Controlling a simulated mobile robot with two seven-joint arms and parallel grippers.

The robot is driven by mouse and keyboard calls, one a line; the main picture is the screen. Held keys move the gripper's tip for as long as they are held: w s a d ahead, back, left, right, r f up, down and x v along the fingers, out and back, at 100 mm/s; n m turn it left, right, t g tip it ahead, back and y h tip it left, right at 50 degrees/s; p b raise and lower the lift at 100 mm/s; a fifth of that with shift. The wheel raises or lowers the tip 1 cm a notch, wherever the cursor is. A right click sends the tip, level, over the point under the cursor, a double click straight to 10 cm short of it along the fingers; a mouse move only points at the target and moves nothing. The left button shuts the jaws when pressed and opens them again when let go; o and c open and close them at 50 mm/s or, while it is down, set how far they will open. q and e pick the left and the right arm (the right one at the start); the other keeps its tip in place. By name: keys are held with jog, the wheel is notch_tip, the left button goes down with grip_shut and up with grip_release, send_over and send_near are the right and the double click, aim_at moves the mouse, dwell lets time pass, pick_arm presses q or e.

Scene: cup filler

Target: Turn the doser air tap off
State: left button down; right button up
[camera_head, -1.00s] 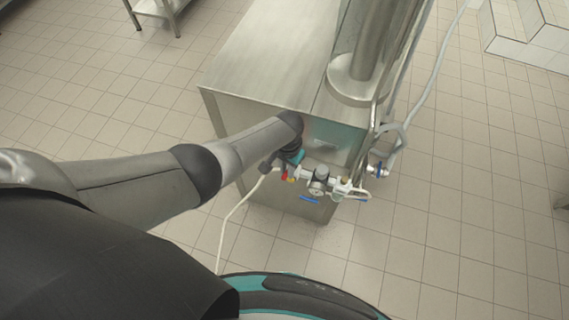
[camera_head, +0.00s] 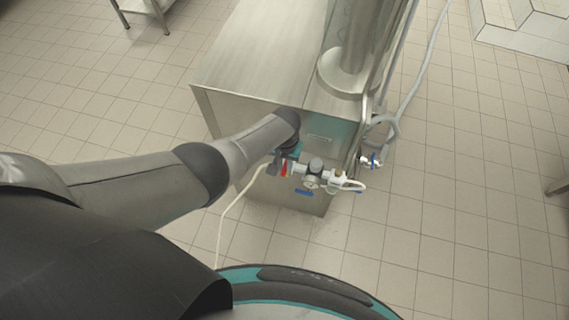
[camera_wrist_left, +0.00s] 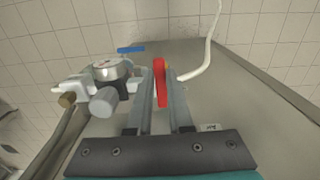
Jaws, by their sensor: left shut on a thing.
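The doser air tap has a red lever (camera_head: 284,170) on the fitting line at the front of the steel cabinet. In the left wrist view the red lever (camera_wrist_left: 159,84) stands between the two grey fingers of my left gripper (camera_wrist_left: 160,92), which is shut on it. In the head view my left gripper (camera_head: 279,165) is at the left end of the air fittings, partly hidden by its own wrist. A round gauge with a regulator (camera_head: 313,178) sits just right of the lever. My right gripper is not in view.
The steel cabinet (camera_head: 240,75) stands behind the fittings, with a steel column on it. A blue handle (camera_head: 304,192) is below the gauge and a blue valve (camera_head: 374,161) is to the right. A white hose (camera_head: 237,203) drops left. Tiled floor is open at right.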

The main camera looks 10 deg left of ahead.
aim_at(285, 169)
pick_arm(q)
jog(key=c, duration=0.8)
grip_release()
jog(key=shift+r, duration=0.15)
jog(key=shift+r+p, duration=0.3)
jog(key=shift+p, duration=0.05)
jog(key=shift+r+p, duration=3.5)
jog(key=shift+r, duration=3.7)
